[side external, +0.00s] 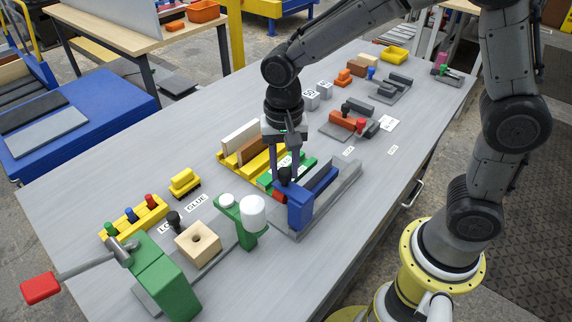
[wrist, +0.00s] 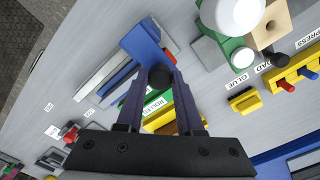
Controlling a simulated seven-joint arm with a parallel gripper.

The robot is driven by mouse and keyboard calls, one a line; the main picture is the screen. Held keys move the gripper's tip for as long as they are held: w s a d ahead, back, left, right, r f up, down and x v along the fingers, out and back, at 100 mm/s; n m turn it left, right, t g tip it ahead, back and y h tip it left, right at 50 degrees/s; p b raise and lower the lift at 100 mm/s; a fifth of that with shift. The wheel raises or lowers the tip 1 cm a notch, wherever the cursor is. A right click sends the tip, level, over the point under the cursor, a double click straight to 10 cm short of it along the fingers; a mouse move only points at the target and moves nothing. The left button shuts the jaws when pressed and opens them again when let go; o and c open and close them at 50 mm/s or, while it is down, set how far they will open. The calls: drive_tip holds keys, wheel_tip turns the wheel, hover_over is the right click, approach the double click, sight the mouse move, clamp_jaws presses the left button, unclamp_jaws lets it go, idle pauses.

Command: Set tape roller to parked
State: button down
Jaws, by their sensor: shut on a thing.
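The tape roller has a blue block (side external: 299,207) at the near end of a grey rail, with a black round knob (side external: 285,174) beside it. A red part (side external: 279,193) shows just below the knob. My gripper (side external: 284,166) points down and is shut on the black knob. In the wrist view the knob (wrist: 160,77) sits between both fingertips, and the blue block (wrist: 141,43) lies just beyond them. A white label reading ROLLER (wrist: 158,104) is partly covered by the fingers. The lower side of the knob is hidden.
A green stand with a white bottle (side external: 252,213) is close on the near left. A yellow rack (side external: 249,168) with boards lies behind my gripper. A wooden block (side external: 198,243) and a green press (side external: 163,277) stand at the left. The table's near edge is clear.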

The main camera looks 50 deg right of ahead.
drive_tip(key=c, duration=0.8)
unclamp_jaws()
drive_tip(key=shift+a, duration=0.3)
drive_tip(key=shift+o, duration=1.3)
drive_tip(key=shift+d, duration=0.1)
wheel_tip(320, 180, up, 14)
